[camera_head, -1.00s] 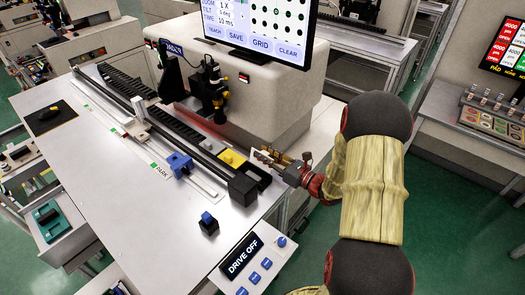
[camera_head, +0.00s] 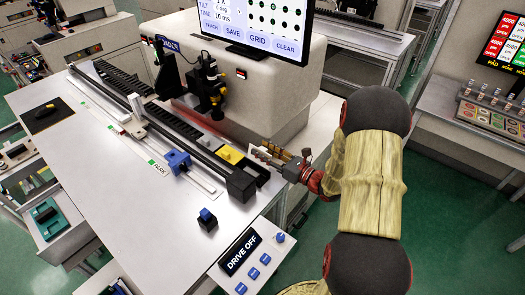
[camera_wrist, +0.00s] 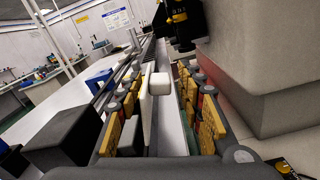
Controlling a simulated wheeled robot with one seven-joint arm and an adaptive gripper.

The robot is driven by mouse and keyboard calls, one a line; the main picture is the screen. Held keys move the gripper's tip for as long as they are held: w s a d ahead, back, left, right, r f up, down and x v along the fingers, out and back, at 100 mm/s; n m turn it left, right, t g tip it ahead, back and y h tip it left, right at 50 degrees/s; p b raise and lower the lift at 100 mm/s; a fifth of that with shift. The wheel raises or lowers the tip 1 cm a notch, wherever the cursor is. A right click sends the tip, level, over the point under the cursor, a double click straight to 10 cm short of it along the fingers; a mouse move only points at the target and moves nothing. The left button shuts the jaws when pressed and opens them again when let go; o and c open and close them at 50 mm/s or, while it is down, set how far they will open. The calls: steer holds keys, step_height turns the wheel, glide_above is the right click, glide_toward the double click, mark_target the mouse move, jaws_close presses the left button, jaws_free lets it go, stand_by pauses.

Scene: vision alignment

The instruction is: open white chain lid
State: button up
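The white chain lid seems to be the long white strip (camera_wrist: 170,130) running away from me along the rail in the wrist view. A white upright block (camera_wrist: 159,84) with a rounded white end beside it stands over the strip. My gripper (camera_wrist: 160,95) has its yellow-padded fingers apart, one on each side of the white parts, with a gap visible at the left. In the head view my gripper (camera_head: 268,154) is at the right end of the machine rail, beside a yellow block (camera_head: 231,154). Its fingers are small there, and contact with the lid cannot be told.
A black block (camera_head: 240,184) ends the rail just left of my gripper. The white machine body (camera_head: 285,100) rises close behind. The left tabletop is mostly clear.

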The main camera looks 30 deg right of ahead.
steer(key=v, duration=1.1)
steer(key=shift+s, duration=0.3)
steer(key=shift+r, duration=0.1)
steer(key=s+a+r+n+g+y, duration=0.1)
steer(key=s+a+r+n+g, duration=0.2)
steer(key=a+n, duration=0.4)
steer(key=s+a+r+n+g+y, duration=0.1)
steer(key=s+a+n+g+y, duration=0.1)
steer(key=a+n+g, duration=0.55)
steer(key=s+a+r+n+g+y, duration=0.1)
steer(key=s+a+r+n+g, duration=0.25)
steer(key=a, duration=0.65)
steer(key=s+a+n+g+h, duration=0.1)
steer(key=s+n+h, duration=0.45)
steer(key=n, duration=0.35)
steer(key=s+d+r+n+t+h, duration=0.2)
steer(key=d+r+n+t+h, duration=0.1)
steer(key=r+n, duration=0.4)
steer(key=shift+s+d+r+n+t+h, duration=0.2)
steer(key=shift+s+r+n+t+h, duration=0.15)
steer(key=shift+r+h, duration=0.4)
